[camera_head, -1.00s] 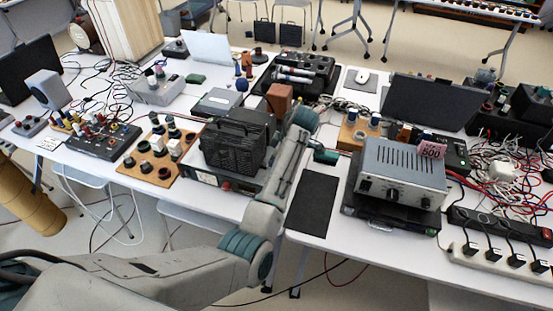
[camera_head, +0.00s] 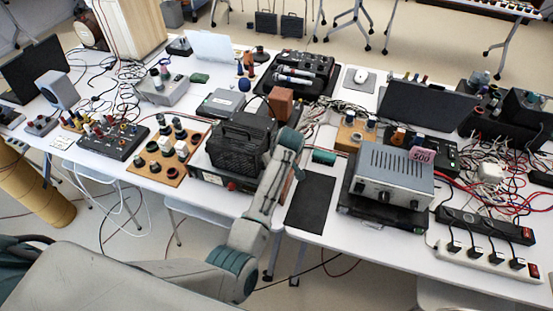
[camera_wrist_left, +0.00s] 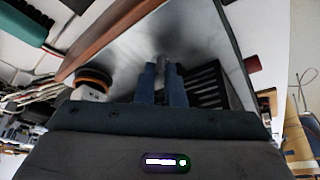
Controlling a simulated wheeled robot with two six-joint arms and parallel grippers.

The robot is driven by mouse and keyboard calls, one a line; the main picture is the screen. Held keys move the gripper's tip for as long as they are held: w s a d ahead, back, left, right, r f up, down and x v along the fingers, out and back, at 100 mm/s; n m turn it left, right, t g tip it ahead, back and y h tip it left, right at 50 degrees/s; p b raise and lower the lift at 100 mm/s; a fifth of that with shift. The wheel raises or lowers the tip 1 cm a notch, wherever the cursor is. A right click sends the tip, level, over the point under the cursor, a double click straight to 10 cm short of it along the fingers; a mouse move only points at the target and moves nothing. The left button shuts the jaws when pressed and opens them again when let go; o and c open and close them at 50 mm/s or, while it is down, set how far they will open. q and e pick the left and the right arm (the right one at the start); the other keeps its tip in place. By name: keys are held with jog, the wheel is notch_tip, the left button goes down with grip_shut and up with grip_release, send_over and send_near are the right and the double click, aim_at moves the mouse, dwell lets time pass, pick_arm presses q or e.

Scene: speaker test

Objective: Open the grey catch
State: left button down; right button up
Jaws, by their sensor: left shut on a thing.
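In the left wrist view the two blue fingers of my left gripper (camera_wrist_left: 161,86) are shut on a small grey piece, which looks like the grey catch (camera_wrist_left: 161,62). The catch stands against a smooth grey panel (camera_wrist_left: 205,35) with a brown edge. In the head view my left arm reaches up to the right side of the black ribbed box (camera_head: 238,142). The wrist hides the fingers and the catch there. My right gripper is not in view.
A brown block (camera_head: 281,102) stands behind the black box. A grey amplifier unit (camera_head: 393,175) stands to the right, past a bare black mat (camera_head: 310,203). A board with knobs (camera_head: 168,152) lies to the left. Cables crowd the table's right side.

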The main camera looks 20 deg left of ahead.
pick_arm(q)
jog(key=shift+m+p, duration=0.35)
jog(key=shift+m, duration=0.05)
jog(key=shift+t, duration=0.3)
jog(key=c, duration=1.5)
grip_release()
